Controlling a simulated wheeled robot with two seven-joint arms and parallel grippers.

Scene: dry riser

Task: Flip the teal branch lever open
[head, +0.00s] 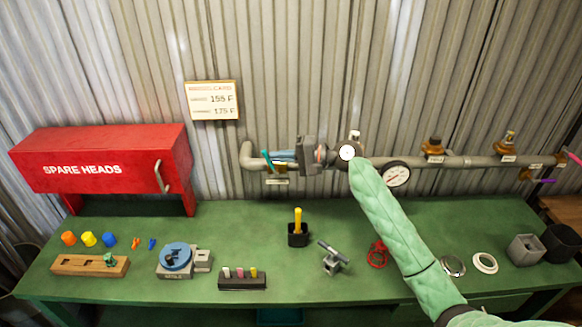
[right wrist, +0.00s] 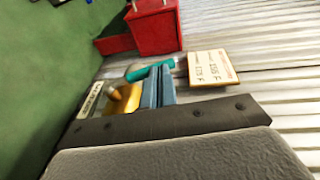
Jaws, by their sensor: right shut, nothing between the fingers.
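The teal branch lever (head: 266,159) is on a brass valve at the left end of the grey wall pipe. It also shows in the right wrist view (right wrist: 141,70), lying just past my fingertips, above the brass valve body (right wrist: 124,100). My right gripper (head: 274,157) is shut and empty, its blue fingers (right wrist: 158,88) pressed together right beside the lever. I cannot tell whether they touch it. The gripper hides part of the pipe and valve in the head view. A small label (head: 276,181) hangs under the valve. My left gripper is not in view.
A red spare-heads cabinet (head: 100,160) stands at the left. A temperature card (head: 212,100) hangs above the pipe (head: 455,161). Gauges (head: 396,175) and other valves (head: 433,147) lie to the right. The green bench (head: 225,225) below holds small parts, with bare patches between them.

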